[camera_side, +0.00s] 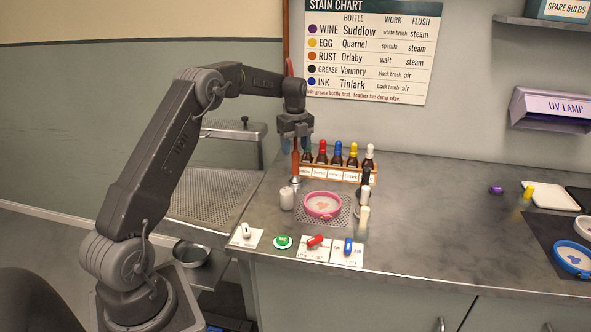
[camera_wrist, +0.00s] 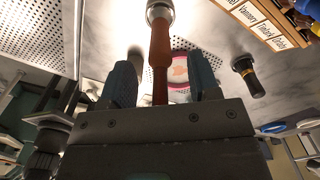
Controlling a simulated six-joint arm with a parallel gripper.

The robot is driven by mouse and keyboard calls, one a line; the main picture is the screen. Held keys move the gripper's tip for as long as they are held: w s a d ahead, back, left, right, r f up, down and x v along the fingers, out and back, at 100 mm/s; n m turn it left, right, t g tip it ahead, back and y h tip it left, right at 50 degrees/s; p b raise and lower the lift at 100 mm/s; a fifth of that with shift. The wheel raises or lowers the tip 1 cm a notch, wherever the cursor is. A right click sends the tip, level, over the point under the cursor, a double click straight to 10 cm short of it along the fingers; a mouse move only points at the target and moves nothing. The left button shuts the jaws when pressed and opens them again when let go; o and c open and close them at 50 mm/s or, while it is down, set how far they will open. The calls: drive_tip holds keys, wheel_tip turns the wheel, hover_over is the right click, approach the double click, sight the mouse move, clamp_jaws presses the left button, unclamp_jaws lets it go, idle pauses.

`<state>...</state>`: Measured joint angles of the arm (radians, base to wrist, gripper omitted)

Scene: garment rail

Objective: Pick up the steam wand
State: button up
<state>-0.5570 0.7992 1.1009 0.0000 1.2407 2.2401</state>
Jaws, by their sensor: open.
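The steam wand (camera_side: 295,163) has an orange-brown handle and a pale metal head at its lower end. It stands upright below my gripper (camera_side: 297,143), at the left end of the bottle rack. In the wrist view the wand's handle (camera_wrist: 160,50) runs between the two blue-grey fingers of my gripper (camera_wrist: 162,82). The fingers are open, with a gap visible on each side of the handle. The upper end of the handle is hidden by the gripper body.
A rack of bottles (camera_side: 335,175) stands close to the right of the wand. A pink hoop with stained cloth (camera_side: 322,205) lies in front, with a white jar (camera_side: 286,198) to its left. Several switches line the front edge. The counter's middle right is clear.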

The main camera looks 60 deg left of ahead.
sight(296, 167)
drive_tip(key=shift+f, duration=1.8)
clamp_jaws()
